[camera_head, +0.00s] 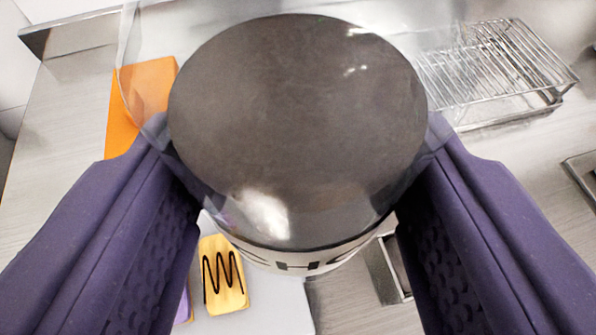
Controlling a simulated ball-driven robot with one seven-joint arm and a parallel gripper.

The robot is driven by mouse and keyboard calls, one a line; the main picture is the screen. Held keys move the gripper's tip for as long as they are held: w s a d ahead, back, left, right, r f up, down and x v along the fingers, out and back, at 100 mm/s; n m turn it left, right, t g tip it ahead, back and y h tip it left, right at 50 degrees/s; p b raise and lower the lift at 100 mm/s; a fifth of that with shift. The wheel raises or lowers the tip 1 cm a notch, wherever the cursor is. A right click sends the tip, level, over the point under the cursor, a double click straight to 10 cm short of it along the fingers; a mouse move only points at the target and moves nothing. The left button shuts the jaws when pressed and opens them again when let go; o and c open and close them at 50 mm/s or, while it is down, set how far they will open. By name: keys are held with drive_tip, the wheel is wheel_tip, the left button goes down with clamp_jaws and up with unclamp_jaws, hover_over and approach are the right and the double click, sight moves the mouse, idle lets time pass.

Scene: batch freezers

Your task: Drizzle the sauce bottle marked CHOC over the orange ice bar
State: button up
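My gripper (298,135) is shut on the sauce bottle (290,110), one purple finger on each side. The bottle's broad dark brown end faces the camera. Below it is a white label with partly visible dark letters, seemingly part of CHOC. The bottle's far end is hidden. Below it, a yellow-orange bar (224,290) with a dark zigzag across it lies on a pale grey board (275,310). A flat orange piece (152,83) lies at the upper left; I cannot tell whether it is an ice bar. No flowing sauce is visible.
A purple bar (185,308) shows beside the yellow-orange one, mostly hidden by my left finger. A wire rack (500,70) stands at the upper right. Steel-rimmed openings or trays lie at the lower middle (388,268) and right edge (580,172). Bare counter shows at the left.

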drive_tip(key=shift+s, duration=0.1)
drive_tip(key=s+a+b, duration=0.2)
drive_tip(key=s+b, duration=0.2)
drive_tip(key=s, duration=1)
drive_tip(key=shift+s, duration=0.35)
